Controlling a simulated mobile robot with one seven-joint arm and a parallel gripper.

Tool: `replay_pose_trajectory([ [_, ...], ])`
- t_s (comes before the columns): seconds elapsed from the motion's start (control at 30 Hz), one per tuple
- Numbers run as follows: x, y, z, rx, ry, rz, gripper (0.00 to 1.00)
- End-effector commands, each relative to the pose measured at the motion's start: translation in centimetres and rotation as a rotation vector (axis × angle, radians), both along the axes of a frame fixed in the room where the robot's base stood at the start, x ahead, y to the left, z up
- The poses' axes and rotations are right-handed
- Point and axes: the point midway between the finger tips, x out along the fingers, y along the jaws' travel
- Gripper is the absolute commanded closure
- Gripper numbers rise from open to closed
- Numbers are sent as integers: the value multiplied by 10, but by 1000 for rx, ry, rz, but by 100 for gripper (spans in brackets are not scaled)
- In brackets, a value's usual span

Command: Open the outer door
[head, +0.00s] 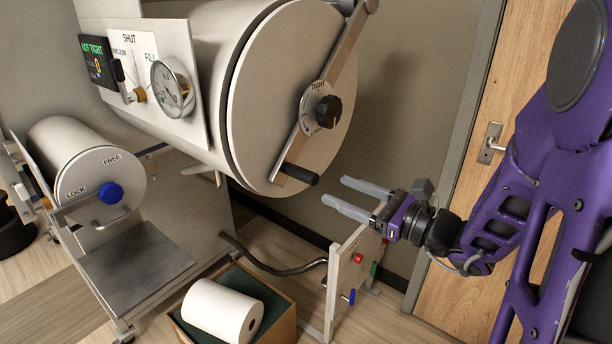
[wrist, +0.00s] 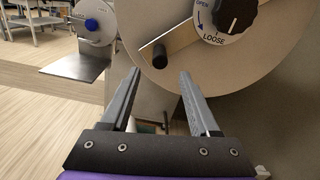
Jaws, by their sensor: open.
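The large round pale door (head: 290,75) covers the end of the big cylinder, with a dark seam behind its rim. A flat bar (head: 345,50) crosses it, with a black knob (head: 328,111) at its middle over a dial marked TIGHT; in the wrist view the knob (wrist: 236,14) has OPEN and LOOSE beside it. A black handle (head: 302,175) sticks out from the bar's lower end. My gripper (head: 334,191) is open and empty, just right of the handle. In the wrist view the handle (wrist: 159,56) appears between and beyond the fingertips (wrist: 160,72), with no visible contact.
A display (head: 97,60) reads NOT TIGHT, beside a gauge (head: 172,88) and lever. A smaller cylinder (head: 85,160) with a blue knob stands left above a metal shelf (head: 150,265). Below are a box holding a white roll (head: 222,310) and a small panel (head: 345,275).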

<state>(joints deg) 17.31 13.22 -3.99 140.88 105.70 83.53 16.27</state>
Motion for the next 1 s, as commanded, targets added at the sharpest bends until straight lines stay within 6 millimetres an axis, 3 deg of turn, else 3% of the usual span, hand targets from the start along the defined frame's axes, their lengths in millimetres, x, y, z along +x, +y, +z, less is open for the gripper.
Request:
replay_pose_trajectory([
  [0.2, 29, 39, 0, 0, 0, 5, 38],
  [0.4, 48, 63, 0, -1, -1, 3, 38],
  [0.87, 57, 73, 0, -1, 1, 0, 38],
  [1.0, 57, 73, 0, -1, 1, 0, 61],
])
